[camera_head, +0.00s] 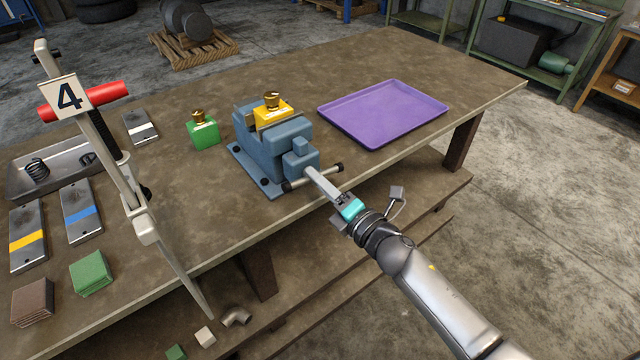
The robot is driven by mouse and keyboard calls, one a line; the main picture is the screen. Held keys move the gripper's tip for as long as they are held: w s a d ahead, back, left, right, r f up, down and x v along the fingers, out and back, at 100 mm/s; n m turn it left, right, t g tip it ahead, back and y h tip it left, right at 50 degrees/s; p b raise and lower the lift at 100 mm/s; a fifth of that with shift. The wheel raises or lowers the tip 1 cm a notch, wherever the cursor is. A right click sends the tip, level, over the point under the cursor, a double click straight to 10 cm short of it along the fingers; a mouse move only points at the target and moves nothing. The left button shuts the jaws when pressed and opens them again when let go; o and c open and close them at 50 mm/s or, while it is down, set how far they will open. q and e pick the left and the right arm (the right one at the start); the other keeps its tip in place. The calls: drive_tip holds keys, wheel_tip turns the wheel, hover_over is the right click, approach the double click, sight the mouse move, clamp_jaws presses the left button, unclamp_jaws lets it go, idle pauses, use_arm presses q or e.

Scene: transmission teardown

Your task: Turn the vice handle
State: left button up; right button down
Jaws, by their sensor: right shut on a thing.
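The blue vice (270,150) stands near the front edge of the table. A yellow block with a brass knob (271,112) sits between its jaws. The vice handle (297,185) is a dark bar with black end knobs across the vice's front, slanting up to the right. My right gripper (314,175) reaches in from the lower right and is shut on the handle near its middle. The fingers hide part of the bar and the screw behind it. My left gripper is not in view.
A purple tray (384,112) lies empty right of the vice. A green block with a brass knob (202,128) stands left of it. Further left are a pale lever frame with a red grip (105,96), a metal tray (62,178) and several plates. The table's far right is clear.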

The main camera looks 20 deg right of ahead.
drive_tip(key=shift+d+n+b, duration=0.1)
drive_tip(key=shift+n+b, duration=0.2)
drive_tip(key=shift+n, duration=0.8)
drive_tip(key=c, duration=0.6)
unclamp_jaws()
drive_tip(key=b+v, duration=0.1)
drive_tip(key=v, duration=1.4)
drive_tip(key=shift+s+r+b, duration=0.1)
drive_tip(key=shift+b, duration=0.3)
